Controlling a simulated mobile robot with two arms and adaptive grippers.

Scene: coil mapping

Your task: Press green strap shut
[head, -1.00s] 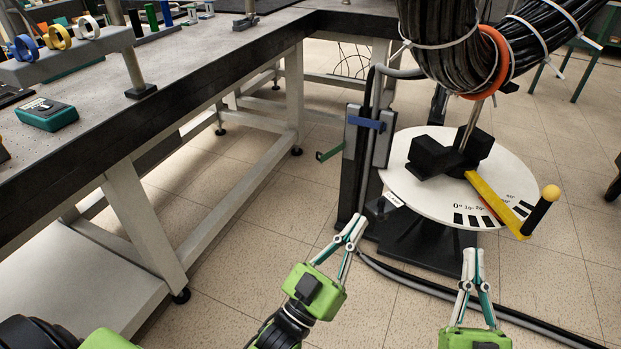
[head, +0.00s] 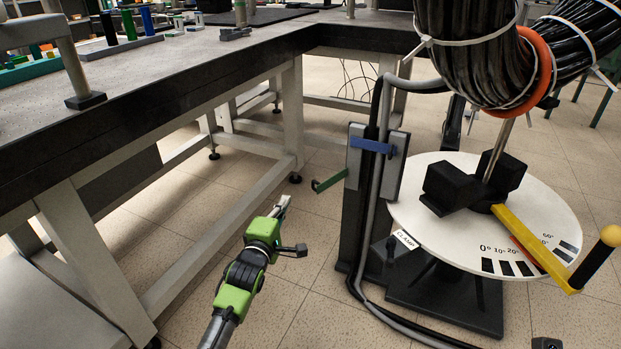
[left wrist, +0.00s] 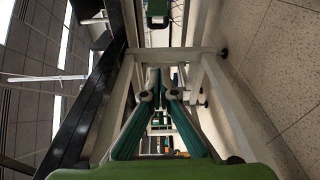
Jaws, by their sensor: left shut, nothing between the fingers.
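The green strap (head: 329,181) sticks out to the left from the lower left side of the dark upright stand (head: 370,195), swung open, its free end apart from the stand. A blue strap (head: 371,146) lies across the cables above it. My left gripper (head: 284,201) is shut and empty, left of and a little below the green strap in the head view, not touching it. Its closed fingers (left wrist: 160,92) show in the left wrist view, with a green piece (left wrist: 157,10) at the top edge that may be the strap. My right gripper is out of view.
A white round dial (head: 440,225) with a yellow lever (head: 535,250) stands right of the stand, under a thick black cable coil (head: 480,60). A grey workbench (head: 180,90) runs along the left and back. Floor between bench and stand is clear.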

